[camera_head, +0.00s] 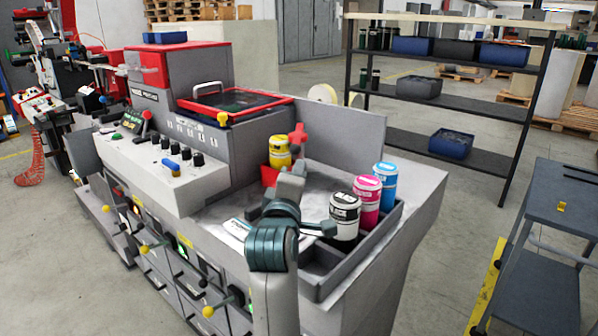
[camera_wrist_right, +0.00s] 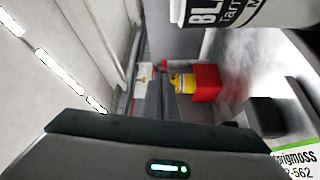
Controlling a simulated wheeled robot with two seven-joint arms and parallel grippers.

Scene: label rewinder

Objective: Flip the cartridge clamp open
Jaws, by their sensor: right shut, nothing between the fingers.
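The yellow cartridge (camera_head: 279,152) stands in a red holder (camera_head: 269,176) on the machine's worktop. A red lever-like part (camera_head: 298,134) rises just to its right; I take it as the clamp, and cannot make out its exact position. My right gripper (camera_head: 296,172) is in front of this part, seen from behind, with its fingertips unclear. It is shut and empty. In the right wrist view the yellow cartridge (camera_wrist_right: 182,83) and red holder (camera_wrist_right: 207,86) appear ahead, apart from the dark gripper body. My left gripper is not in view.
Black (camera_head: 345,214), magenta (camera_head: 367,196) and cyan (camera_head: 384,182) cartridges stand in a grey tray (camera_head: 322,286) to the right. The black one is close at the top of the wrist view (camera_wrist_right: 250,12). The control panel (camera_head: 165,160) stands left.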

